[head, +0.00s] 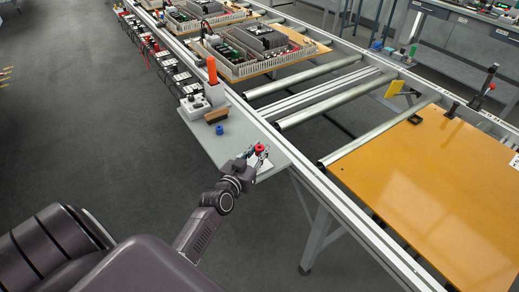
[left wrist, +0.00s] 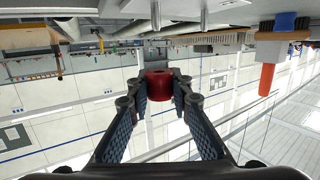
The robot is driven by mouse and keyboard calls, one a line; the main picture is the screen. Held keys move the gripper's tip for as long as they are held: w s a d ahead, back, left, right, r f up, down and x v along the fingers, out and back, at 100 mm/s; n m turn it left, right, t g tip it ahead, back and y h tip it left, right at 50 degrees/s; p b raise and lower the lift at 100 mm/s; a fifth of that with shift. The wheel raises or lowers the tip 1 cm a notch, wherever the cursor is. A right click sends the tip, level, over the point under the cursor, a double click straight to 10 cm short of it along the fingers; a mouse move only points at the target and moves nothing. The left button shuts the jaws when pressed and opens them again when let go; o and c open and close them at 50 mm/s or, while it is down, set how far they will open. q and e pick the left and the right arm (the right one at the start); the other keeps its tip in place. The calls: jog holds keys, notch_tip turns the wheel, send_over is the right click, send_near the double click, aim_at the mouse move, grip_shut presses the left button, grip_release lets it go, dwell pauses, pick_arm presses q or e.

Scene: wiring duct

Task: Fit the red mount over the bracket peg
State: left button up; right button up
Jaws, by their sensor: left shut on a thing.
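The red mount (head: 260,147) is a small red ring-like piece, held between the fingertips of my left gripper (head: 257,155) at the near end of the grey side shelf. In the left wrist view the red mount (left wrist: 159,88) sits between the two dark fingers of my left gripper (left wrist: 158,79), which are shut on it. I cannot make out for sure which part is the bracket peg. A white piece (head: 266,168) lies by the gripper, partly hidden by it. My right gripper is not in view.
The grey shelf (head: 237,135) bears a blue ring piece (head: 219,130), a brown block (head: 216,116) and an orange-handled tool (head: 211,71) in a white holder. The conveyor frame, rollers (head: 318,108) and orange board (head: 440,180) stand to the right. Shelf room between the blue ring and gripper is clear.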

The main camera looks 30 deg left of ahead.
pick_arm(q)
jog(key=shift+f+b, duration=1)
jog(key=shift+f, duration=0.6)
jog(key=shift+p, duration=0.45)
dwell(0.4)
jog(key=shift+f+b, duration=1.5)
jog(key=shift+f, duration=0.4)
jog(key=o, duration=1)
jog(key=shift+c, duration=0.2)
jog(key=shift+s, duration=0.2)
jog(key=v, duration=1.1)
jog(key=shift+s, duration=0.3)
